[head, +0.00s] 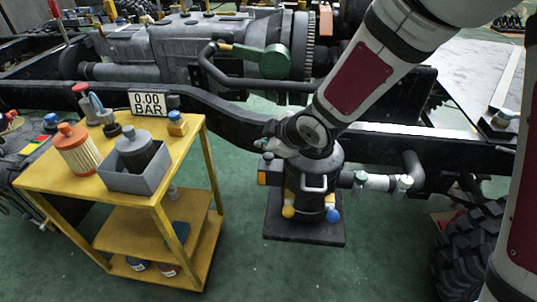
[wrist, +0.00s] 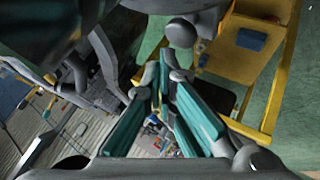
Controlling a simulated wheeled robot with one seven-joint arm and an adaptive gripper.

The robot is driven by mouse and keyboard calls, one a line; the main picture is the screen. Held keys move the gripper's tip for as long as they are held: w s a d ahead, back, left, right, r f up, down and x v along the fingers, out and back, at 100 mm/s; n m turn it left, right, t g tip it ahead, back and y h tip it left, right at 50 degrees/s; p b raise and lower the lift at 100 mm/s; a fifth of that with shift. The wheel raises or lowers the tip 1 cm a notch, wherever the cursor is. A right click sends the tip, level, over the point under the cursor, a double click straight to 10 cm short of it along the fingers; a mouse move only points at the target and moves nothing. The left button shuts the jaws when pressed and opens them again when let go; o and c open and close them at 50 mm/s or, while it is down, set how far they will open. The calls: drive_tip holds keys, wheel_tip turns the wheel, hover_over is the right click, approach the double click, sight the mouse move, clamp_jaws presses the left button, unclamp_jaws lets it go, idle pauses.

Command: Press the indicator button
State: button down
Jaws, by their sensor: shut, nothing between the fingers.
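My gripper (head: 270,145) is in front of the black cylindrical filter housing (head: 315,180), at its upper left in the head view. In the wrist view my gripper (wrist: 160,82) has its teal-padded fingers drawn together at the tips, with nothing held. A small orange part (head: 262,178) sits on the left side of the housing, just below the gripper. I cannot tell whether it is the indicator button. A grey rounded knob (wrist: 180,33) shows just beyond the fingertips in the wrist view. Contact cannot be made out.
A yellow cart (head: 185,150) at left carries an orange-capped filter (head: 75,148), a grey bin (head: 130,178) and a "0.00 BAR" display (head: 147,103). The housing has a yellow knob (head: 288,211) and a blue knob (head: 333,215) low down. The black chassis rail (head: 220,112) runs behind.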

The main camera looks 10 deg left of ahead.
sight(267, 156)
drive_tip(key=shift+f, duration=0.1)
idle(0.6)
drive_tip(key=shift+f+b, duration=0.35)
drive_tip(key=shift+b, duration=0.15)
drive_tip(key=shift+f+b, duration=0.7)
idle(0.8)
idle(0.3)
drive_tip(key=shift+r+p, duration=1.05)
drive_tip(key=shift+r, duration=0.1)
wheel_tip(267, 156, up, 5)
drive_tip(key=p, duration=0.5)
idle(0.4)
